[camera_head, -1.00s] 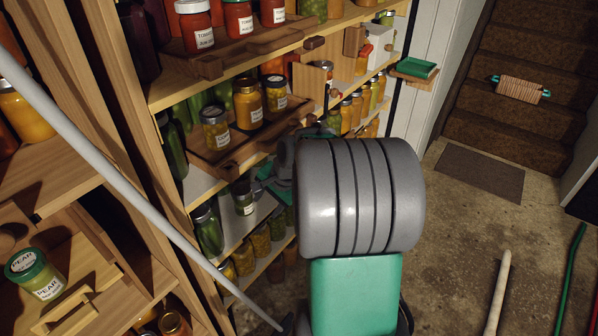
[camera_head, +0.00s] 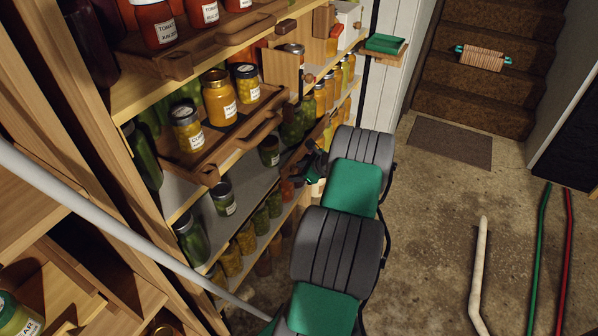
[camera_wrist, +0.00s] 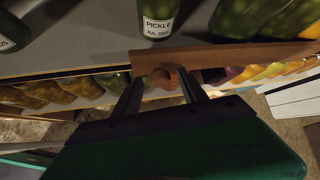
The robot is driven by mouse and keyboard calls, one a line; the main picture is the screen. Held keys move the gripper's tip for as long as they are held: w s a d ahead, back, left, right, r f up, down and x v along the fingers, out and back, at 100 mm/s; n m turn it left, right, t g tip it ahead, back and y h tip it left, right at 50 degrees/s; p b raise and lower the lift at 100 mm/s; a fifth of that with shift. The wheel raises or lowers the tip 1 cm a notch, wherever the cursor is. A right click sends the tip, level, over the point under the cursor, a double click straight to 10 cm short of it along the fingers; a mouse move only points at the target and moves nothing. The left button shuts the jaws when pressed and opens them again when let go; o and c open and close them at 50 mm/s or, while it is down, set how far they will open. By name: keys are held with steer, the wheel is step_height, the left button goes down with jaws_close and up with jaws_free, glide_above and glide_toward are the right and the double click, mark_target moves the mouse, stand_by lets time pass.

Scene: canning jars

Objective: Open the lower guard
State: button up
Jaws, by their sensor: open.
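The lower guard (camera_wrist: 235,54) is a brown wooden bar along the front edge of a grey shelf in the wrist view. A round wooden knob (camera_wrist: 168,79) sticks out near its left end. Left of that end the shelf edge is bare. My gripper (camera_wrist: 159,76) is open, with one dark finger on each side of the knob; I cannot tell if they touch it. In the head view my gripper (camera_head: 311,163) is at the lower shelf, beside the brown bar (camera_head: 299,150), which is partly hidden.
A pickle jar (camera_wrist: 158,18) stands on the shelf just behind the guard's left end. More jars fill the shelf below. A wooden tray with jars (camera_head: 205,175) sits on the shelf above. The concrete floor (camera_head: 425,200) to the right is mostly clear.

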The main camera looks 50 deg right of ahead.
jaws_close()
stand_by(0.5)
steer(key=shift+d, duration=0.1)
stand_by(0.8)
